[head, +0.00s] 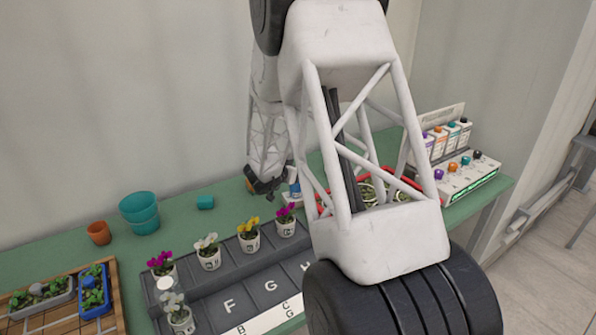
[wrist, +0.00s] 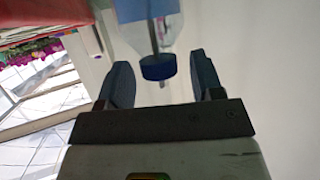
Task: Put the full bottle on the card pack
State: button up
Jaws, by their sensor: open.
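The bottle shows in the wrist view as a clear body (wrist: 146,32) with a blue label and a blue cap (wrist: 158,67). Its cap end lies between the two dark fingers of my gripper (wrist: 160,64), with gaps on both sides. My gripper is open. In the head view my gripper (head: 268,187) is low over the back of the green bench, just left of a small blue and white bottle (head: 294,184), which is partly hidden by my arm. Its fill level cannot be told.
Flower pots (head: 209,253) stand on a grey lettered rack (head: 215,283) in front. Teal pots (head: 140,208) and a terracotta pot (head: 98,233) stand at left. A red-rimmed tray (head: 385,172) is behind my arm; a bottle rack (head: 465,178) is at right.

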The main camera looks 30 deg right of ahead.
jog(key=v, duration=0.9)
dwell(0.5)
jog(key=s+a+r+n+t+y, duration=0.3)
jog(key=s+a+r+n+y, duration=0.25)
jog(key=a, duration=0.45)
jog(key=s+a+r+n+t+y, duration=0.2)
jog(key=s+a+r+n+y, duration=0.15)
jog(key=a+r+y, duration=0.4)
jog(key=s+a+r+n+g, duration=0.1)
jog(key=s+a+n+g, duration=0.1)
jog(key=s, duration=1.4)
jog(key=s+a+r+n+g, duration=0.1)
jog(key=s+a+g, duration=0.3)
jog(key=s, duration=1.2)
jog(key=shift+a+n+g+h, duration=0.3)
jog(key=shift+n+g+h, duration=0.1)
jog(key=shift+n+g, duration=0.35)
